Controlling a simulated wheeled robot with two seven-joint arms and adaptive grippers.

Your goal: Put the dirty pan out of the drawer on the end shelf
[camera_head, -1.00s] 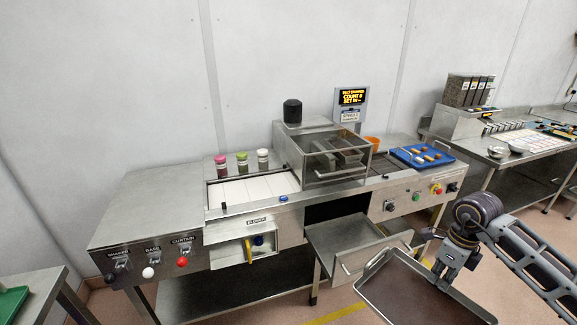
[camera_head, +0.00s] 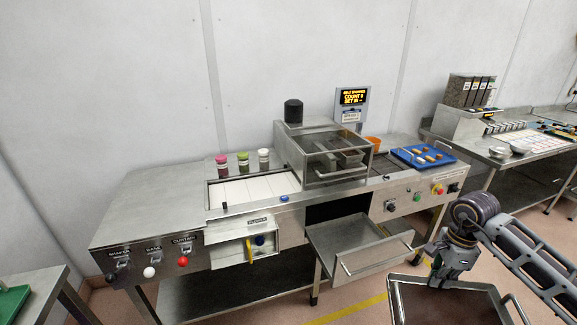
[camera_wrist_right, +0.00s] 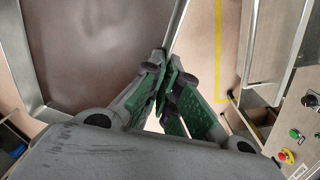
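The dirty pan (camera_head: 455,303), a metal tray with a brown inside, hangs in front of the line at the lower right of the head view, partly cut off by the frame. In the right wrist view the fingers (camera_wrist_right: 163,85) close on the rim beside the brown pan floor (camera_wrist_right: 95,50). The drawer (camera_head: 350,246) is pulled open and looks empty; the pan is clear of it, to its right and nearer. I cannot tell which surface is the end shelf. My left gripper is not in view.
The drawer's handle (camera_head: 378,268) sticks out near the pan. Control buttons (camera_head: 417,197) sit on the panel above. A blue tray (camera_head: 422,156) with several pieces lies on top. A steel bench (camera_head: 515,160) stands at the right. Floor with a yellow line (camera_head: 345,311) is open in front.

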